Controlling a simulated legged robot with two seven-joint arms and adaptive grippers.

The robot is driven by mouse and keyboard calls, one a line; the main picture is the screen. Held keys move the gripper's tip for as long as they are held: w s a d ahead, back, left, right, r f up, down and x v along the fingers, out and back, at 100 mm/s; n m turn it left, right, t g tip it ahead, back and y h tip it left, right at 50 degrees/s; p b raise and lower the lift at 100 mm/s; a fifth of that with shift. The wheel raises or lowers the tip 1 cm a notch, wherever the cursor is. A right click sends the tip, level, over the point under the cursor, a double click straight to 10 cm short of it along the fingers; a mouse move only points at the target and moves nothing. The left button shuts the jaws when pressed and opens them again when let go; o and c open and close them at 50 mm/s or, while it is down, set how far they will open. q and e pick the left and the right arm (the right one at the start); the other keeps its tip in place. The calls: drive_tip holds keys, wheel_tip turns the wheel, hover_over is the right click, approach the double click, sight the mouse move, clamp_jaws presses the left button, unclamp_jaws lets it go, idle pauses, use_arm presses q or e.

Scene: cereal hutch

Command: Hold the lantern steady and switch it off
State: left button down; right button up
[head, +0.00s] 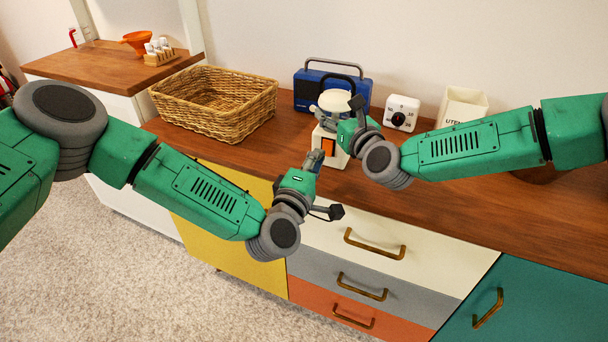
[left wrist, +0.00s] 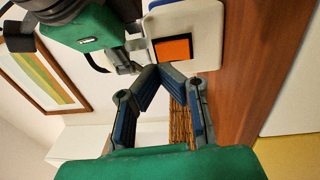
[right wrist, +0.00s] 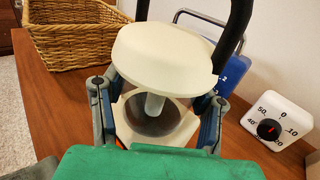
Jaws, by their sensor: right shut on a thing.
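The lantern is white, with a round cream cap (head: 334,101) and an orange switch (head: 329,147) on its front. It stands upright on the wooden counter. My right gripper (head: 328,122) is shut on the lantern below the cap; the right wrist view shows its fingers either side of the lantern's neck (right wrist: 153,106). My left gripper (head: 315,161) is in front of the lantern, fingertips close to the switch. In the left wrist view its fingers (left wrist: 161,70) come together with nothing between them, just below the orange switch (left wrist: 173,49). I cannot tell whether they touch the lantern.
A wicker basket (head: 215,103) stands left of the lantern. A blue radio (head: 309,88) is behind it. A white timer (head: 401,113) and a white utensil box (head: 463,106) are to the right. Drawers with brass handles lie below the counter (head: 440,207).

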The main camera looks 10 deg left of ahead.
use_arm(q)
drive_tip(key=r+v, duration=0.2)
drive_tip(key=v, duration=0.7)
drive_tip(key=shift+s, duration=0.2)
use_arm(e)
drive_tip(key=o, duration=1.6)
drive_tip(key=shift+w, duration=0.1)
drive_tip(key=shift+d, duration=0.1)
